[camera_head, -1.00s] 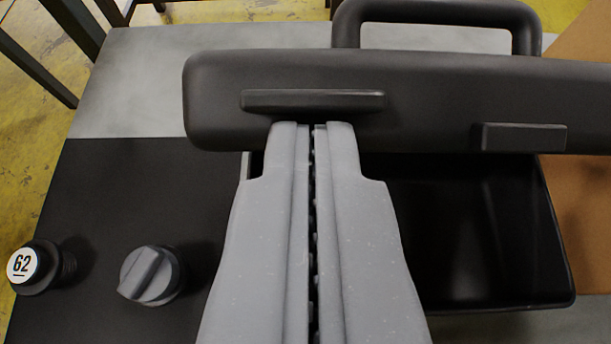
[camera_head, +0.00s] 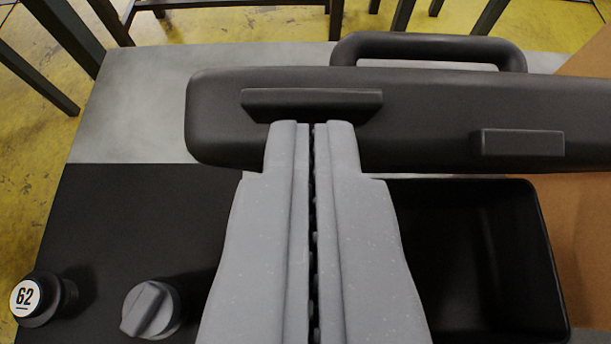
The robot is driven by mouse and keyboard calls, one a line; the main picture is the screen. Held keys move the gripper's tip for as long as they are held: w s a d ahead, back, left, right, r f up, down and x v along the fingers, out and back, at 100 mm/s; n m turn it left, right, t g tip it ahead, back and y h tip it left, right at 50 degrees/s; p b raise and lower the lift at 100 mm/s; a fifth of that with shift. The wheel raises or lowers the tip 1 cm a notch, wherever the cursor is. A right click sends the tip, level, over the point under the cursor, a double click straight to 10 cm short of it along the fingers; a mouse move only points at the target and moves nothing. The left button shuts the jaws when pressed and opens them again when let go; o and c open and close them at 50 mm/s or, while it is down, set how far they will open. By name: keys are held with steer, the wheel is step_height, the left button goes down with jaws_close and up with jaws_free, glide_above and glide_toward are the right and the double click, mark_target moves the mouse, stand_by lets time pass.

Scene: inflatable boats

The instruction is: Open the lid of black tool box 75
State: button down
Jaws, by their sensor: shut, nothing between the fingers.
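The black tool box (camera_head: 545,250) stands on the table with its dark inside in view to the right of my gripper. Its lid (camera_head: 420,110) is raised and seen nearly edge-on across the upper picture. A handle (camera_head: 430,45) rises behind the lid. Two latches, a left latch (camera_head: 312,104) and a right latch (camera_head: 522,143), show on the lid. My gripper (camera_head: 312,124) is shut and empty, its tips at the lid just below the left latch. I cannot tell if they touch it. The gripper hides part of the box.
A black panel (camera_head: 130,225) lies at left with a round piece marked 62 (camera_head: 40,298) and a grey knob (camera_head: 152,309). Grey tabletop (camera_head: 140,100) is bare at upper left. A brown surface (camera_head: 585,235) is at right. Dark legs (camera_head: 65,40) stand on the yellow floor beyond.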

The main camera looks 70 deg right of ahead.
steer(key=shift+d, duration=0.15)
steer(key=shift+w+d+r+p, duration=0.2)
steer(key=shift+d+p, duration=0.4)
steer(key=shift+p, duration=0.4)
steer(key=shift+w+d+r+p, duration=0.1)
steer(key=shift+w+d+p, duration=0.2)
steer(key=shift+d+p, duration=0.5)
steer(key=shift+a, duration=0.2)
steer(key=f+b+v, duration=0.1)
steer(key=v, duration=0.6)
steer(key=shift+a+f, duration=0.15)
steer(key=shift+a, duration=0.25)
steer(key=shift+s, duration=0.15)
